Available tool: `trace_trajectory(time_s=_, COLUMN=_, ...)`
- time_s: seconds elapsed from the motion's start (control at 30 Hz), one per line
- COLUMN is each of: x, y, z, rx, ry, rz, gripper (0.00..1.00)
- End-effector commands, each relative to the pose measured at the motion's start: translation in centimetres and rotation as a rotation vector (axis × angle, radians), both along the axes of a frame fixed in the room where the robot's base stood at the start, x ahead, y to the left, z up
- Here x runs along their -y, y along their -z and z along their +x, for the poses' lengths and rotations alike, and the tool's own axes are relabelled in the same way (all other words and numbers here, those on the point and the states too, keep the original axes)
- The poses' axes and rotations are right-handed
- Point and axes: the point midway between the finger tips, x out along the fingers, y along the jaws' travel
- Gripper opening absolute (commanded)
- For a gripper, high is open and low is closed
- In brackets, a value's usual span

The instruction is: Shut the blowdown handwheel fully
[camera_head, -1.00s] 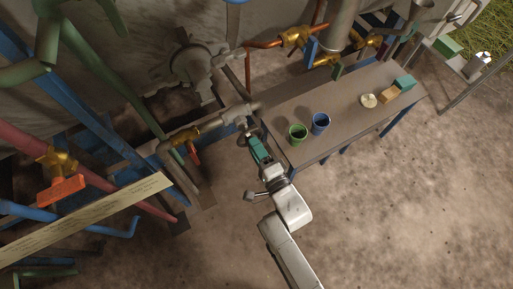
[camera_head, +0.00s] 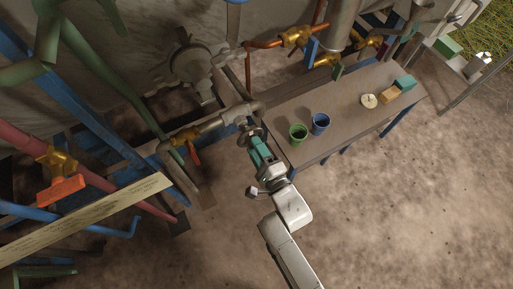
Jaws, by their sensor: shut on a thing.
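The blowdown handwheel (camera_head: 245,134) is a small dark-grey wheel at the end of the grey pipe fitting, left of the table's near left corner. My gripper (camera_head: 252,138), with teal fingers, reaches up to it from below and is shut on its rim. The fingers hide part of the wheel, so I cannot tell how far it is turned.
The table (camera_head: 345,108) to the right bears a green cup (camera_head: 298,133), a blue cup (camera_head: 320,123), a round pale item (camera_head: 369,101) and small boxes. A brass valve with a red lever (camera_head: 194,153) is close on the left. Bare ground lies below right.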

Motion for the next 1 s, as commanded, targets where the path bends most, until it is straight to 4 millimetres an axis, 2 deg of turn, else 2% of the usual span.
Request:
trace_trajectory(time_s=0.03, x=0.1, y=0.3, z=-0.1, rx=-0.008, ry=0.001, rz=-0.002, gripper=0.07)
trace_trajectory(time_s=0.07, x=0.1, y=0.3, z=-0.1, rx=-0.008, ry=0.001, rz=-0.002, gripper=0.39)
trace_trajectory(time_s=0.3, x=0.1, y=0.2, z=0.0, rx=-0.003, ry=0.001, rz=-0.001, gripper=0.62)
trace_trajectory(time_s=0.67, x=0.5, y=0.1, z=-0.6, rx=-0.003, ry=0.001, rz=-0.002, gripper=0.63)
trace_trajectory(time_s=1.0, x=3.9, y=0.1, z=-5.7, rx=-0.004, ry=0.0, rz=-0.003, gripper=0.63)
